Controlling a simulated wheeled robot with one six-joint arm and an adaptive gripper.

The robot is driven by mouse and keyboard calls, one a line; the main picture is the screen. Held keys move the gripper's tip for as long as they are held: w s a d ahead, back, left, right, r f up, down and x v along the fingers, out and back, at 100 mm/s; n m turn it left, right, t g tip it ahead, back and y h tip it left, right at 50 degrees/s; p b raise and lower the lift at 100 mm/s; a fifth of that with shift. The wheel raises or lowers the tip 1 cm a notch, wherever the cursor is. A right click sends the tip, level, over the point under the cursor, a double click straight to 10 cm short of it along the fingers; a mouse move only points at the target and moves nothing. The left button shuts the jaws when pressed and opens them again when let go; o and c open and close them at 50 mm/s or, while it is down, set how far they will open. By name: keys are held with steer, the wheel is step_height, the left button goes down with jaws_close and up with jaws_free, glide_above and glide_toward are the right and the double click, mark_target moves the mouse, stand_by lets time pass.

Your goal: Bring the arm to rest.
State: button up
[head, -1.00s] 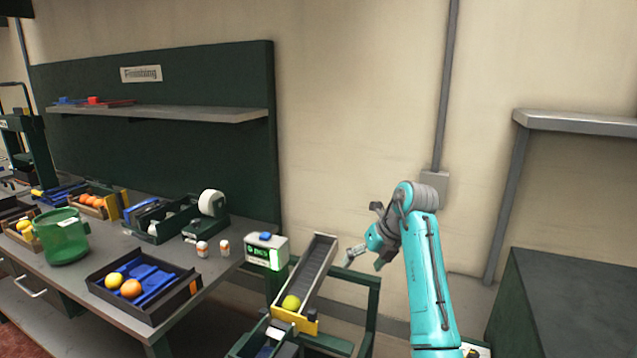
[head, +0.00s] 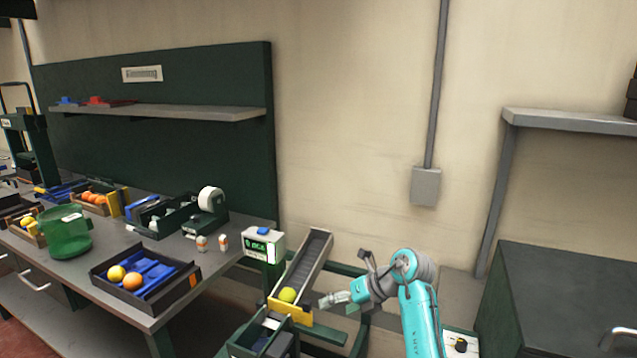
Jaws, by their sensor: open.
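My arm is teal and rises from the bottom of the head view, bent at its elbow. My gripper (head: 328,300) is at the arm's left end, low beside the right side of the sloped chute (head: 306,262). It is open, and nothing shows between its fingers. A yellow-green ball (head: 287,295) rests at the chute's lower end, against a yellow stop, to the left of my gripper and apart from it.
A dark tray (head: 187,288) with a yellow and an orange ball lies on the workbench at left. A green-and-white box (head: 263,246) stands beside the chute. A dark cabinet (head: 560,290) is at right.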

steer(key=s+a+f+m+t+y, duration=0.1)
steer(key=s+a+f+m+y, duration=0.15)
steer(key=s, duration=0.55)
steer(key=s+a+f+m+t+y, duration=0.1)
steer(key=s+a+f+t+y, duration=0.1)
steer(key=s+f+y, duration=0.35)
steer(key=s+a+f+m+t+y, duration=0.1)
steer(key=s+a+m, duration=0.1)
steer(key=s, duration=0.8)
steer(key=s+d+m+t+h, duration=0.2)
steer(key=s+d+m+h, duration=0.3)
steer(key=s+m, duration=0.6)
steer(key=s+d+m+t+h, duration=0.2)
steer(key=s+d+m+h, duration=0.4)
steer(key=s+m, duration=0.5)
steer(key=s+d+m+t+h, duration=0.3)
steer(key=s+d+m+h, duration=0.3)
steer(key=s, duration=0.9)
steer(key=d+m, duration=0.3)
steer(key=m, duration=0.2)
steer(key=shift+s+r+m, duration=0.2)
steer(key=shift+r+m, duration=0.15)
